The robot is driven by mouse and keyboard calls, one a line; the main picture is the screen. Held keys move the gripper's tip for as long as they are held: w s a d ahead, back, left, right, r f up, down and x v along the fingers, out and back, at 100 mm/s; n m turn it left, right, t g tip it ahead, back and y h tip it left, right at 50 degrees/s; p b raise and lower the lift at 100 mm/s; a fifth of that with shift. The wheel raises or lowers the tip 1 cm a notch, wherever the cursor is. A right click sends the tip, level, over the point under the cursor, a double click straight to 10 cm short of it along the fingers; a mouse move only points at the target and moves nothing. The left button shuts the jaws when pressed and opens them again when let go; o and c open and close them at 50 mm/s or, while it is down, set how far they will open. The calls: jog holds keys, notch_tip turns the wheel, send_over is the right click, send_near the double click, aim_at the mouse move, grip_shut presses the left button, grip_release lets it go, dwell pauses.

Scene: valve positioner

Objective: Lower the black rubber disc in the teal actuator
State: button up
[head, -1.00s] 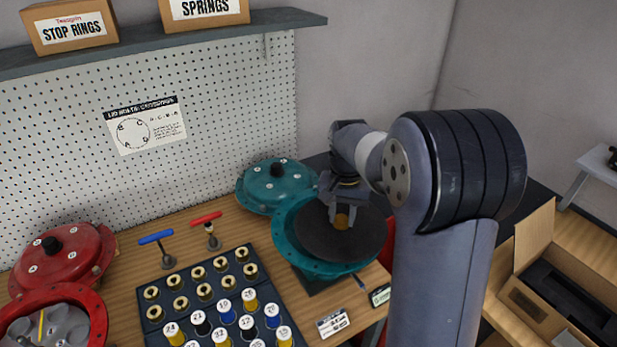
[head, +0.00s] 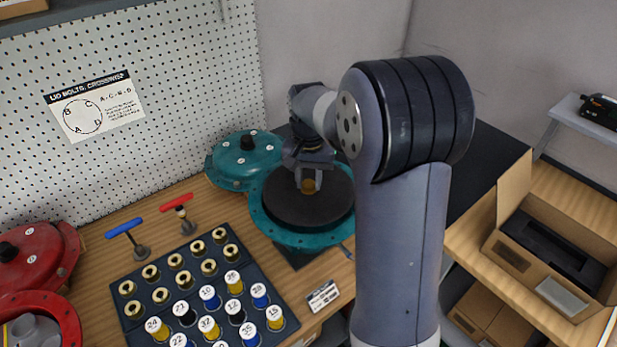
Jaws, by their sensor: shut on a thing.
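The teal actuator (head: 262,222) stands open on the wooden bench, a round housing with a flanged rim. The black rubber disc (head: 285,205) lies level within the teal rim; I cannot tell whether it rests on anything below. My gripper (head: 308,184) is above the disc's middle, pointing down, and is shut on the small brass-coloured hub at the disc's centre. The jaws hide part of the hub, and my arm covers the area just right of the actuator. The teal lid (head: 246,162) with a black knob sits behind the actuator to the left.
A dark tray (head: 200,290) of brass bushings and numbered coloured cylinders is at front left. Blue (head: 124,228) and red (head: 177,202) T-handled tools stand behind it. A red actuator (head: 50,310) is at far left. An open cardboard box (head: 550,250) stands at right.

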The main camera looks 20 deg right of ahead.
jog(key=shift+f+b, duration=1.45)
jog(key=shift+f, duration=0.7)
jog(key=shift+f+b, duration=0.95)
jog(key=shift+f, duration=0.65)
jog(key=o, duration=1.2)
jog(key=shift+r, duration=0.15)
notch_tip(320, 180, up, 11)
jog(key=shift+f+b, duration=0.2)
jog(key=shift+b, duration=0.1)
